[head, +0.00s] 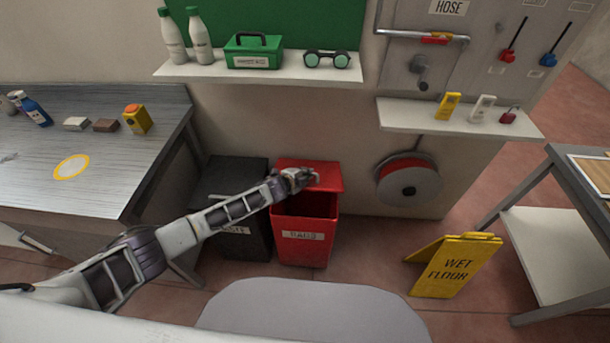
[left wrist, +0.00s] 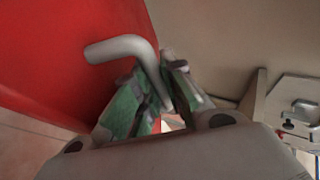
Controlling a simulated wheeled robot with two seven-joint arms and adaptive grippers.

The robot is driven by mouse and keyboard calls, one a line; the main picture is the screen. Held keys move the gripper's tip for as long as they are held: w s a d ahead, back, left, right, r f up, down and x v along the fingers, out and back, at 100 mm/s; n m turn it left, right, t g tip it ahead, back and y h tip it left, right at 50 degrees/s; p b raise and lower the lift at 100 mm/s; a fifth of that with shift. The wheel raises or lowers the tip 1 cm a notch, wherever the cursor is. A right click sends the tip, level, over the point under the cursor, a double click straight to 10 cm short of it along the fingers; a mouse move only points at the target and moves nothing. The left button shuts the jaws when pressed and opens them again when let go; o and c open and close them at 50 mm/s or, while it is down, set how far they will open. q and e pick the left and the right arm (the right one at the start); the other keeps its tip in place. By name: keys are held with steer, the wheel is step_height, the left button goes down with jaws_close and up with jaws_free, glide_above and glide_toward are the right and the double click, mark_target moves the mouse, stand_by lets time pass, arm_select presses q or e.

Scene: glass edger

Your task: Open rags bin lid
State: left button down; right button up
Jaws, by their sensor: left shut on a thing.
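The red rags bin (head: 303,240) stands on the floor against the wall, with a label on its front. Its red lid (head: 325,175) is raised at the front, and the dark inside shows below it. My left gripper (head: 304,178) is at the lid's front left part, shut on the lid's grey handle. In the left wrist view the bent grey handle (left wrist: 125,48) passes between the green-padded fingers of my left gripper (left wrist: 155,95). The red lid surface (left wrist: 60,50) fills the left of that view. My right gripper is not in view.
A dark bin (head: 235,185) stands close at the left of the rags bin, under my left arm. A yellow wet floor sign (head: 457,265) stands at the right. A hose reel (head: 408,185) and a shelf (head: 262,68) are on the wall. A metal table (head: 110,170) is at the left.

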arm_select(q)
steer(key=shift+w+r, duration=0.4)
steer(key=shift+r, duration=0.2)
steer(key=shift+w+r+p, duration=0.7)
steer(key=shift+r+p, duration=0.05)
steer(key=shift+p, duration=0.05)
steer(key=shift+w+r, duration=0.15)
steer(key=shift+w, duration=0.05)
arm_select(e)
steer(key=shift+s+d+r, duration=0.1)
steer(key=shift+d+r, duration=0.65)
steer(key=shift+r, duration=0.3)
arm_select(q)
steer(key=shift+w+r, duration=0.1)
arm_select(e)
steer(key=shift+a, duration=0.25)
